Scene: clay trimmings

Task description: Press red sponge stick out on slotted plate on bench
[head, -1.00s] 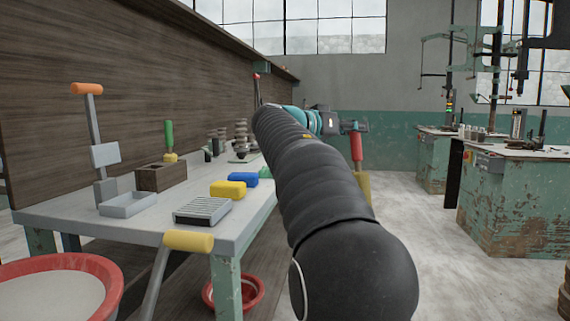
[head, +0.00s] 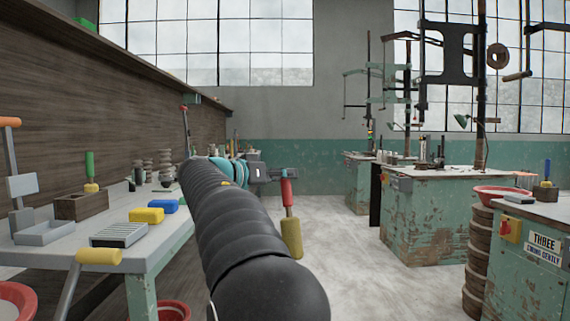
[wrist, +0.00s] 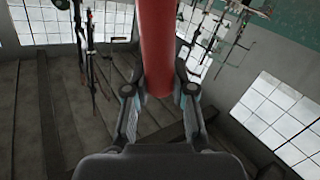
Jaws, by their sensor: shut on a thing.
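My gripper (head: 287,174) is shut on the red handle of the red sponge stick (head: 287,192). The stick hangs upright with its yellow sponge end (head: 291,238) down, clear of the bench and over open floor. In the wrist view the red handle (wrist: 157,45) stands between the two fingers (wrist: 158,92); the sponge end is hidden there. The grey slotted plate (head: 119,235) lies on the bench (head: 60,252) at the left, near its front edge, well to the left of my gripper.
A yellow block (head: 146,215) and a blue block (head: 164,206) lie behind the plate. A wooden box (head: 80,206) and a grey tray (head: 44,232) stand left of them. A yellow-handled tool (head: 98,257) leans at the bench's front edge. Green worktables (head: 435,225) stand at the right, with bare floor between.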

